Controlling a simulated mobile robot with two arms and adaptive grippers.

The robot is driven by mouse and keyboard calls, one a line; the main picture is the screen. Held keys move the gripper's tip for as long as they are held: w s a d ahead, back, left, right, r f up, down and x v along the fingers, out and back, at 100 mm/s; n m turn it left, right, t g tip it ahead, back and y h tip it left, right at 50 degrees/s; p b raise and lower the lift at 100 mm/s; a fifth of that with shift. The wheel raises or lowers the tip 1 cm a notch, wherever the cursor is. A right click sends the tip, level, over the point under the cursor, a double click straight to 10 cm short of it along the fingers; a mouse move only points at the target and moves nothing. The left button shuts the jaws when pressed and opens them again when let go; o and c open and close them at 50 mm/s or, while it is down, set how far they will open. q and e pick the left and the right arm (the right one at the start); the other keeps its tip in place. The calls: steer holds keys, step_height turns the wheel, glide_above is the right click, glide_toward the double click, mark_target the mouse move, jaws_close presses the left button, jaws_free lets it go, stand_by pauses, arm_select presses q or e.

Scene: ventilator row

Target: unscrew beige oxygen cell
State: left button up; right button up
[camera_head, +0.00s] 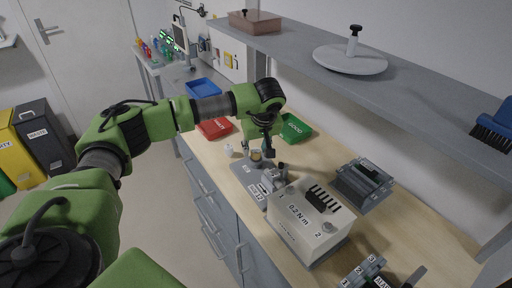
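My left arm comes in from the left, and its gripper (262,150) points down over the grey fixture plate (243,171) on the workbench. A small beige-yellow round part, seemingly the oxygen cell (256,156), shows just below the fingers at the fixture. I cannot tell whether the fingers touch it or how far they are closed. The gripper and wrist hide part of the fixture. My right gripper is not in view.
A white box marked 0.2 Nm (304,225) stands close in front of the fixture. A red tray (214,128) and a green tray (295,128) lie behind it. A grey device (364,184) stands to the right. A shelf (420,82) overhangs the bench's back.

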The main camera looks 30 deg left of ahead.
arm_select(q)
steer(key=m+h, duration=0.1)
steer(key=m, duration=0.2)
steer(key=shift+t, duration=0.4)
steer(key=m+h, duration=0.1)
steer(key=m, duration=0.2)
steer(key=shift+m+t, duration=0.3)
steer(key=m+h, duration=0.2)
steer(key=m, duration=0.3)
steer(key=shift+m, duration=0.3)
steer(key=shift+b, duration=0.35)
steer(key=c, duration=0.9)
